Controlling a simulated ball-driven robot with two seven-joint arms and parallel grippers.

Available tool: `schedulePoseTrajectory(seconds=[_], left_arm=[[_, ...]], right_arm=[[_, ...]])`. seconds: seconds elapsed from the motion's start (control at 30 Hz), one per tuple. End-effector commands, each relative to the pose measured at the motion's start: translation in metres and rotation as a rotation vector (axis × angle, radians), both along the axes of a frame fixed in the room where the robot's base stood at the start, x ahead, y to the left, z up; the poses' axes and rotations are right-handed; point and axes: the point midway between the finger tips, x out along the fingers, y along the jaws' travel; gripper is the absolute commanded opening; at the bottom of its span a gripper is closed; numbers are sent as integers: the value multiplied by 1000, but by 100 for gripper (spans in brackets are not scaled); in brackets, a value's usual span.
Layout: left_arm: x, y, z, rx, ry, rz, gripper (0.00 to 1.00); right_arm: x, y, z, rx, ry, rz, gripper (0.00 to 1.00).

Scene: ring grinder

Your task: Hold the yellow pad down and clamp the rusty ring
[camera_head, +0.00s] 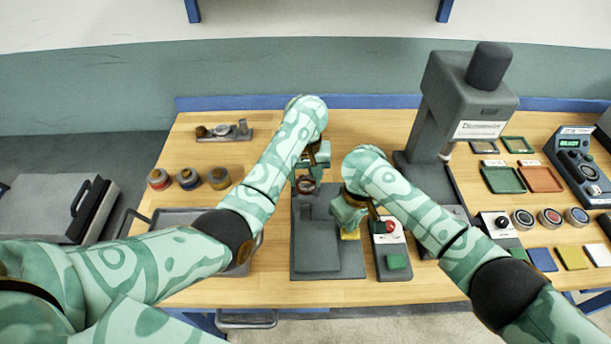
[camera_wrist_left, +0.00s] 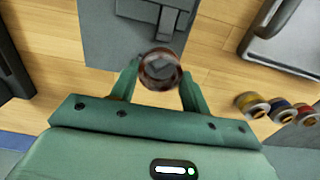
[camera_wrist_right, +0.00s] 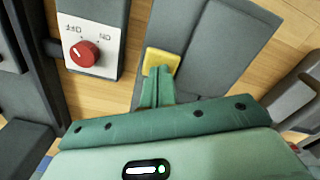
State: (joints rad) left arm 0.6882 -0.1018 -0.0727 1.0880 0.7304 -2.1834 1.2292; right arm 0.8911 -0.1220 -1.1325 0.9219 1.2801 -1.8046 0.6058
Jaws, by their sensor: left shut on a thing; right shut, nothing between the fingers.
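The rusty ring (camera_head: 306,185) is a reddish-brown band. My left gripper (camera_wrist_left: 160,82) is shut on it, with one finger on each side of the ring (camera_wrist_left: 148,80). The ring is over the far end of the grey grinder fixture (camera_head: 318,262); I cannot tell whether it touches the fixture. The yellow pad (camera_head: 350,235) is on the right side of the fixture and also shows in the right wrist view (camera_wrist_right: 162,60). My right gripper (camera_wrist_right: 157,82) is shut and empty, its fingertips at the pad's near edge. Contact with the pad cannot be made out.
A switch box with a red knob (camera_wrist_right: 83,54) stands close beside the fixture. A grey press (camera_head: 455,100) rises behind my right arm. Several small round pots (camera_head: 188,178) and a grey tray (camera_head: 180,216) are on the left. Clear wood lies at the table's front edge.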

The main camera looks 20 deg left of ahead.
Motion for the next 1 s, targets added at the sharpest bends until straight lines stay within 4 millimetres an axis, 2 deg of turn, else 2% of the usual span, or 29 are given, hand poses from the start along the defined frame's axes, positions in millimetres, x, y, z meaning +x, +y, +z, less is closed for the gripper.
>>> schedulePoseTrajectory(seconds=[0.8, 1.0], left_arm=[[0, 0, 0, 0, 0, 1, 21], [0, 0, -20, 1, 1, 1, 21]], right_arm=[[-1, 0, -25, 0, 3, 0, 0], [-1, 0, -25, -1, 3, 0, 0]])
